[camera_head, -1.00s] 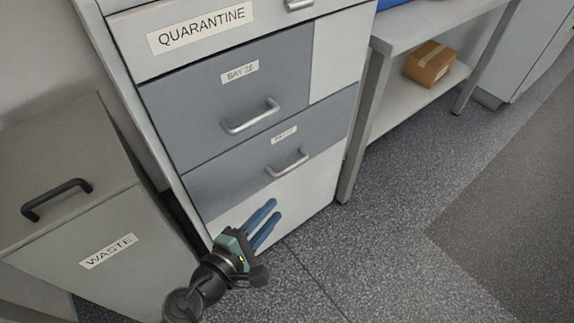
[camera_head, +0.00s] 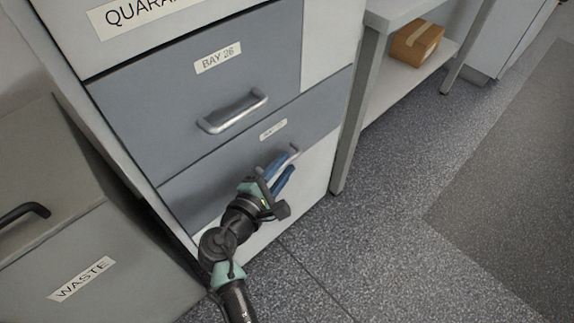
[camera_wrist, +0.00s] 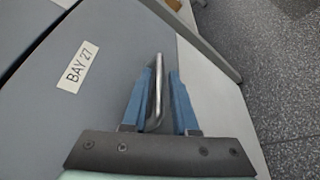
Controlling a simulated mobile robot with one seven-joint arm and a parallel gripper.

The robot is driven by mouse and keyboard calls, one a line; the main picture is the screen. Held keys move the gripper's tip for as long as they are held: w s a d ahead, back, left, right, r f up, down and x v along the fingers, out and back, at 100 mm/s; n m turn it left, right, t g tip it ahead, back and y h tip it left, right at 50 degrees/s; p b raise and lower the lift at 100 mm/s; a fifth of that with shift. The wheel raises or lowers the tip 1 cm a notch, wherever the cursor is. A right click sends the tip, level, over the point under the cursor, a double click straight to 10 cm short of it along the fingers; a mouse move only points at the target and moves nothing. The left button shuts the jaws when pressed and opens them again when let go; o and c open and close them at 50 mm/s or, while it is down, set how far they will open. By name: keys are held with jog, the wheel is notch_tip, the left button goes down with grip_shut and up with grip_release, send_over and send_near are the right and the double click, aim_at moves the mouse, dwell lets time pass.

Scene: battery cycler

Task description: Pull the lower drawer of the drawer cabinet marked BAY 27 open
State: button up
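The lower drawer (camera_head: 215,172) of the cabinet is grey-blue and looks closed. Its label reads BAY 27 (camera_wrist: 77,71) in the wrist view; in the head view the label (camera_head: 273,130) is too small to read. Its silver bar handle (camera_head: 294,152) is partly hidden by my gripper (camera_head: 282,167). In the wrist view, the handle (camera_wrist: 157,85) runs between the two blue fingers of my gripper (camera_wrist: 166,82). The fingers are apart, with a visible gap between the handle and the right finger. The left finger is very near the handle; I cannot tell whether they touch.
The drawer marked BAY 26 (camera_head: 150,95) with its own handle (camera_head: 232,113) is above. A WASTE cabinet (camera_head: 105,295) stands at the left. A bench leg (camera_head: 352,125) is close on the right, with a cardboard box (camera_head: 416,43) on its shelf. Floor (camera_head: 400,220) at right is clear.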

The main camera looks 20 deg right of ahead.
jog(key=shift+x, duration=0.95)
jog(key=shift+c, duration=0.3)
grip_shut()
jog(key=shift+a, duration=0.1)
dwell(0.4)
